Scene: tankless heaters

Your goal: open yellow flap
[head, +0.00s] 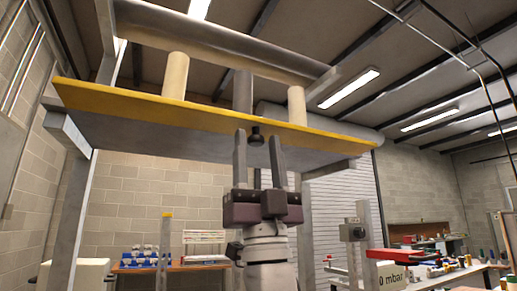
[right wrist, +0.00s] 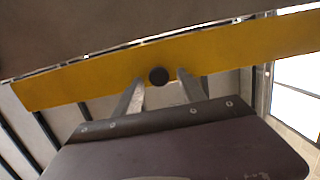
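The yellow flap (head: 180,105) is a long yellow strip along the front edge of a raised grey panel in the head view. It also crosses the right wrist view as a yellow band (right wrist: 230,52). A round black knob (head: 256,134) sits near the middle of its lower side, and shows in the right wrist view (right wrist: 158,77). My right gripper (head: 258,137) points up at it from below. Its two fingers are apart, one on each side of the knob, with a gap on both sides in the right wrist view (right wrist: 160,78). My left gripper is not in view.
Grey posts (head: 78,205) hold the panel at left and right. Cylinders (head: 175,75) and a beam stand above the panel. A bench with blue bins (head: 140,257) is behind at left.

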